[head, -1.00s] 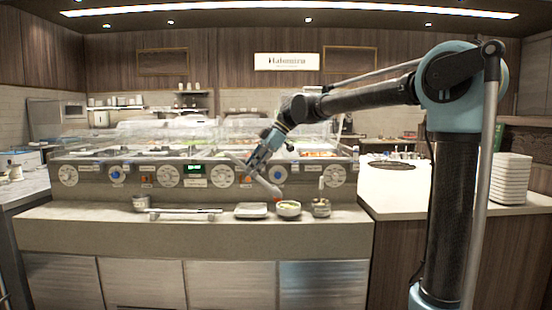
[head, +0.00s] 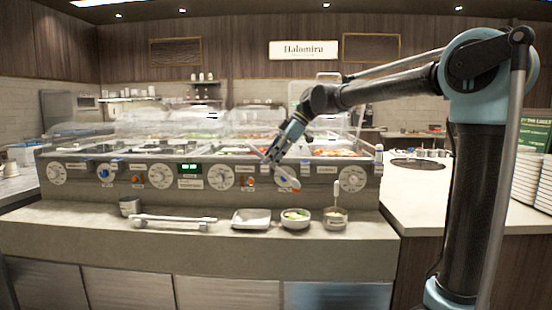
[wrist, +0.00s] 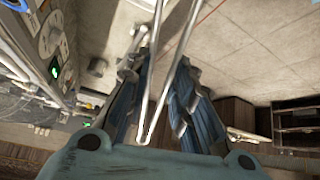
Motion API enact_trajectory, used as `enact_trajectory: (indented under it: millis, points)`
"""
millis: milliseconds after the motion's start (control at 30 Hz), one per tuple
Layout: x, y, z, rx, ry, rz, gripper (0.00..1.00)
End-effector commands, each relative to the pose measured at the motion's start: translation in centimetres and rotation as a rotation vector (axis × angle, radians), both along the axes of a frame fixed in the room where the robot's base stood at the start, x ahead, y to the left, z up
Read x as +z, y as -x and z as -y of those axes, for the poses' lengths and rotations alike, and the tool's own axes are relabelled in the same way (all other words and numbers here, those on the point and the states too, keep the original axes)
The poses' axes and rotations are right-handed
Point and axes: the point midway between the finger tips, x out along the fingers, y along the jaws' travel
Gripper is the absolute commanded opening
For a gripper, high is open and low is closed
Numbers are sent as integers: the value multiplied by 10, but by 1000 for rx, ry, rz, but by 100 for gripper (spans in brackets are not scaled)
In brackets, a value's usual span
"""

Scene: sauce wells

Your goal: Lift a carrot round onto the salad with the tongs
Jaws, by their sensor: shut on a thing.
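My gripper (head: 284,143) is in front of the wells at the middle right. In the wrist view (wrist: 160,100) its two blue ribbed fingers are shut on the tongs (wrist: 168,55), two thin pale metal arms. A small bowl with green salad (head: 295,214) stands on the front ledge below. Orange-red food (head: 336,153) lies in a right-hand well; I cannot tell single carrot rounds. Nothing can be made out between the tongs' tips.
Clear guards (head: 250,119) rise above the wells. The counter at right (head: 415,205) has bare room.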

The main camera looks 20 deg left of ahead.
Motion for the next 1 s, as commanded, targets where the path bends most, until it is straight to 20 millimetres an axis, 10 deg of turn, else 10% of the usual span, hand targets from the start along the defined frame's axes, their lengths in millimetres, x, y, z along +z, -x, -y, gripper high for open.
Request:
enact_trajectory:
  millis: [567, 1000]
  points:
    - [-3, 4, -5, 9, 1, 0, 0]
    - [-41, 5, -6, 10, 0, 0, 0]
